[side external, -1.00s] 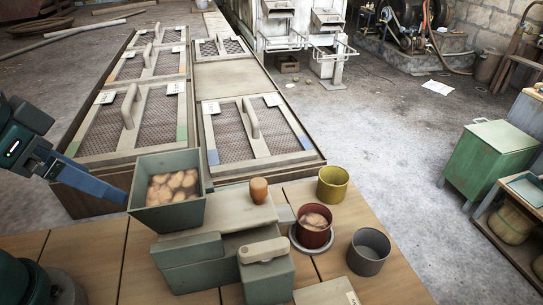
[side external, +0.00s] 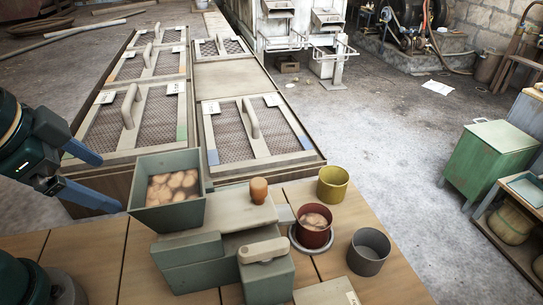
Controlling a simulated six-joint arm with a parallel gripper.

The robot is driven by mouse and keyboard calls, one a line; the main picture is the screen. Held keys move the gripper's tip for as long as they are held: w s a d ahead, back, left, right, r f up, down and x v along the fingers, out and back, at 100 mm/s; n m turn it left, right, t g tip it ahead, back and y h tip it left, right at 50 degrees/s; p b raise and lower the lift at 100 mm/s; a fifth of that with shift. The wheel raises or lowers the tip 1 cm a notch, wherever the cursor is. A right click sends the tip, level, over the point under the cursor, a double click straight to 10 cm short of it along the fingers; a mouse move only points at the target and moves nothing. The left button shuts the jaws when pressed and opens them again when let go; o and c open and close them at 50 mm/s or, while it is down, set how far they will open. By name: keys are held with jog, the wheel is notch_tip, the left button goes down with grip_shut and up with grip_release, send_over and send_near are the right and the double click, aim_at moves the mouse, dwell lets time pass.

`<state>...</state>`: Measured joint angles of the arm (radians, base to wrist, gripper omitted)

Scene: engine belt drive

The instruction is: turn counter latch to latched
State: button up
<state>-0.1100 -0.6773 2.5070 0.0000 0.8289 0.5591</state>
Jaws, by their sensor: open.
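A pale, rounded lever (side external: 263,250) lies across the top of a small grey-green block (side external: 267,280) at the front of the wooden counter; it looks like the counter latch, though no marking names it. My gripper (side external: 110,184) is at the left edge, open and empty, its two blue fingers spread apart and pointing right. It is left of the green hopper and well apart from the lever.
A green hopper (side external: 168,212) of potato-like lumps stands between my gripper and the lever. Behind the lever is a pale slab (side external: 225,211) with an orange-brown knob (side external: 259,190). Red (side external: 314,238), yellow (side external: 332,184) and grey (side external: 369,254) cups stand to the right.

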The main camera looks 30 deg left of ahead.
jog(key=w+d+r+m+t, duration=0.2)
jog(key=w+r+m, duration=0.45)
jog(key=m, duration=0.75)
jog(key=w+d+r+m+h, duration=0.3)
jog(key=w+d+m, duration=0.3)
jog(key=d, duration=0.4)
jog(key=m+g+y, duration=0.2)
jog(key=g, duration=0.6)
send_over(264, 246)
notch_tip(264, 246, down, 8)
jog(key=shift+f, duration=2.6)
